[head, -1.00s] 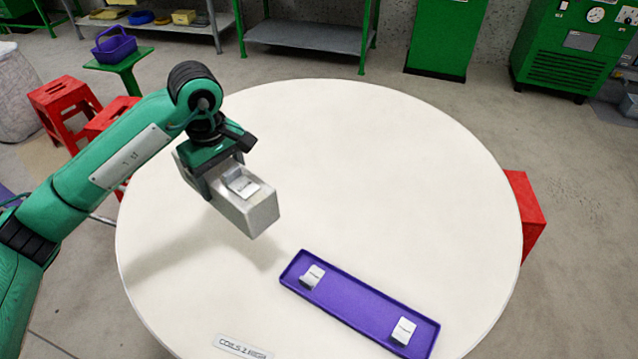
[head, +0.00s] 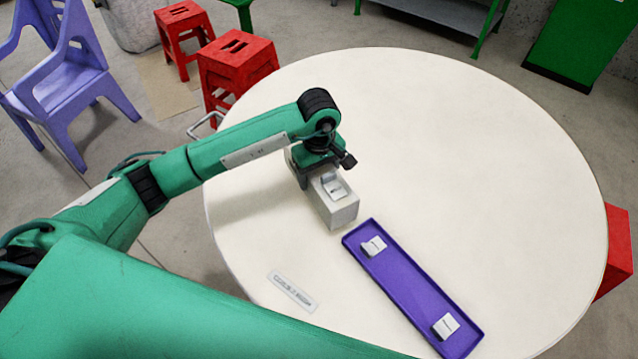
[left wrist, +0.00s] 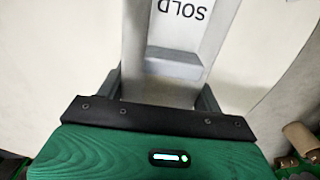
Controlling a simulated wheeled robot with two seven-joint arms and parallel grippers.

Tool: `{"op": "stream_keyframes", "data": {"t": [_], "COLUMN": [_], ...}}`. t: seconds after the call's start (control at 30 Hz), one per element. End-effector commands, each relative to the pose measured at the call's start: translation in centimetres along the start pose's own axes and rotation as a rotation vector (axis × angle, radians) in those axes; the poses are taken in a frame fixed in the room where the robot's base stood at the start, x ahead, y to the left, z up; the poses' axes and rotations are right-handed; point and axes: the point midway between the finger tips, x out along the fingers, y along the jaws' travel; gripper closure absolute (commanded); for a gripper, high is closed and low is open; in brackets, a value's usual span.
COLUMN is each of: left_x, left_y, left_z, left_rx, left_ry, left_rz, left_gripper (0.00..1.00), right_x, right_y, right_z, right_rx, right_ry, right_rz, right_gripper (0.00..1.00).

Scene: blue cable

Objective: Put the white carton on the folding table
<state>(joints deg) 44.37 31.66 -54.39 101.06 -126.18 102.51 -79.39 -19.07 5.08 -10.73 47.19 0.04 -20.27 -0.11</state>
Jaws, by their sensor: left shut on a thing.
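The white carton (head: 343,211), a long pale grey-white box with a label on top, is held by my left gripper (head: 318,178) over the left-centre of the round folding table (head: 470,150). The gripper's fingers are shut on its sides. In the left wrist view, the carton (left wrist: 172,85) lies between the fingers (left wrist: 160,92) and shows the upside-down word SOLD. It looks low over the white tabletop; I cannot tell whether its underside touches. My right gripper is not in view.
A purple tray (head: 408,290) with two small white blocks stands just right of the carton. A flat lettered plate (head: 292,291) lies nearer the front. The table's back and right are clear. Red stools (head: 236,66) and a lilac chair (head: 66,85) stand left.

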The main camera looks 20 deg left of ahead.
Motion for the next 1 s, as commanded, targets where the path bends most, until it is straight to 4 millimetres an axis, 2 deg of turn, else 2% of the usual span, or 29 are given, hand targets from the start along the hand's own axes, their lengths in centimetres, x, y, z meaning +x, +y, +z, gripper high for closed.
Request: {"op": "stream_keyframes", "data": {"t": [0.27, 0.53, 0.63, 0.93, 0.97, 1.0], "left_x": [1.5, 4.8, 5.1, 5.3, 5.4, 5.4], "left_y": [0.1, 0.1, 0.1, 0.1, 0.0, 0.0], "left_z": [0.0, 0.0, 0.0, -0.1, 0.0, 0.0], "left_rx": [-0.001, 0.0, 0.001, 0.0, 0.0, 0.0], "left_ry": [0.0, -0.001, 0.0, 0.001, 0.0, 0.0], "left_rz": [0.002, 0.002, 0.004, 0.004, 0.001, 0.001], "left_gripper": [0.87, 0.87, 0.87, 0.87, 0.29, 0.21], "right_x": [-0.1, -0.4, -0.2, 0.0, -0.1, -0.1], "right_y": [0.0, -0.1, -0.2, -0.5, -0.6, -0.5], "right_z": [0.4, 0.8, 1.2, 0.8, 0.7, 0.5], "right_rx": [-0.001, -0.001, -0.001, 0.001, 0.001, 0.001], "right_ry": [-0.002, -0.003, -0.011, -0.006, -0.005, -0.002], "right_rz": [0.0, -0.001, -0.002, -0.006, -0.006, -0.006], "right_gripper": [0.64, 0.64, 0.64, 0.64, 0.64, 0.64]}}
